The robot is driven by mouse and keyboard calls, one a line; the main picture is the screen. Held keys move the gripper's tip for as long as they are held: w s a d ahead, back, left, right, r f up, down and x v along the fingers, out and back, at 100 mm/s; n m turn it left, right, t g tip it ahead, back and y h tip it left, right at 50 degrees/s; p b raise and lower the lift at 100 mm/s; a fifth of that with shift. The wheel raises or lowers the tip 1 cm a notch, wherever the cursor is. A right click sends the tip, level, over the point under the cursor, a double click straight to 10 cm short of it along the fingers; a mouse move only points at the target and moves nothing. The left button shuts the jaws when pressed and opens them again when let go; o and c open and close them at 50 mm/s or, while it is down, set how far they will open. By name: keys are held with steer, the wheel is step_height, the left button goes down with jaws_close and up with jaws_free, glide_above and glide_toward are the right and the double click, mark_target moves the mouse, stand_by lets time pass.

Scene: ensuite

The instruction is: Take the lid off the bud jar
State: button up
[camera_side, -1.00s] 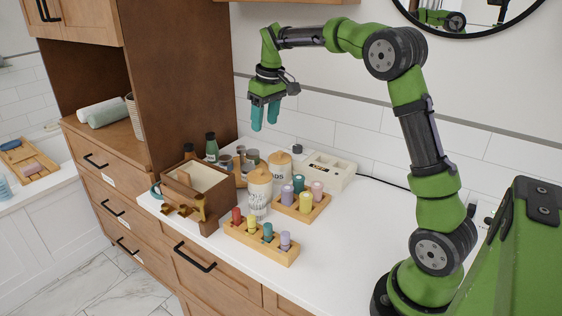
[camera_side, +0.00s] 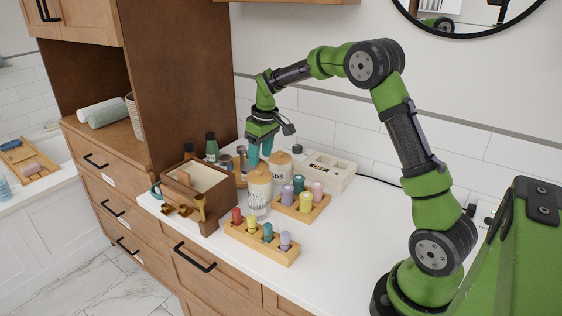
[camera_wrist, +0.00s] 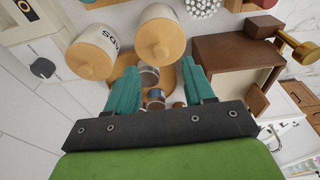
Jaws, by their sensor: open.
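Two pale jars with round wooden lids stand close together on the counter. The rear jar (camera_side: 280,175) has dark lettering ending in "DS"; its lid (camera_wrist: 88,60) is at the left in the wrist view. The front jar (camera_side: 259,182) has its lid (camera_wrist: 161,41) nearer the middle of the wrist view. I cannot read enough lettering to tell which is the bud jar. Both lids are on. My gripper (camera_side: 260,160) points down, open and empty, just behind the front jar in the side view. In the wrist view its teal fingers (camera_wrist: 160,82) are apart, with no lid between them.
A brown wooden box (camera_side: 209,178) with brass fittings stands left of the jars. Wooden racks (camera_side: 262,246) with coloured pegs stand in front and right. Small metal pots (camera_wrist: 149,77) stand beneath my fingers. A pale box (camera_side: 327,171) is behind. The right counter is clear.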

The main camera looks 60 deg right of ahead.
mark_target(260, 169)
step_height(260, 169, down, 4)
steer(key=shift+w+f, duration=0.15)
steer(key=shift+f, duration=0.1)
steer(key=shift+c, duration=0.2)
jaws_close()
